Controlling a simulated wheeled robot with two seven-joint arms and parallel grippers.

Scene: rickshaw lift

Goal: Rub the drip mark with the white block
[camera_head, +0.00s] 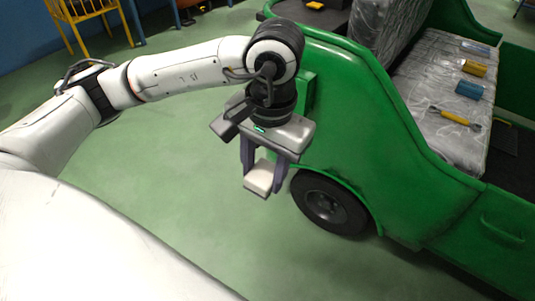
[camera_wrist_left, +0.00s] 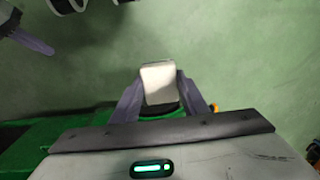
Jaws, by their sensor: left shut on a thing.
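My left gripper (camera_head: 263,174) hangs fingers down beside the green rickshaw body (camera_head: 365,125), above the floor and just left of the wheel. It is shut on the white block (camera_head: 259,180), which sits between its two purple-grey fingers. The white block (camera_wrist_left: 158,78) also shows between the fingers in the left wrist view. The block looks apart from the green panel, though the exact gap is hard to judge. I cannot make out the drip mark in either view. A purple-grey finger-like part (camera_wrist_left: 34,42) at the upper left of the left wrist view looks like part of my right gripper; its jaws are not clear.
The rickshaw's black wheel (camera_head: 328,204) stands right of the gripper. A yellow-handled tool (camera_head: 455,117), blue pieces and a yellow piece lie on the plastic-covered seat (camera_head: 430,90). A yellow chair (camera_head: 88,12) stands at the back left. The green floor (camera_head: 175,165) left of the gripper is clear.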

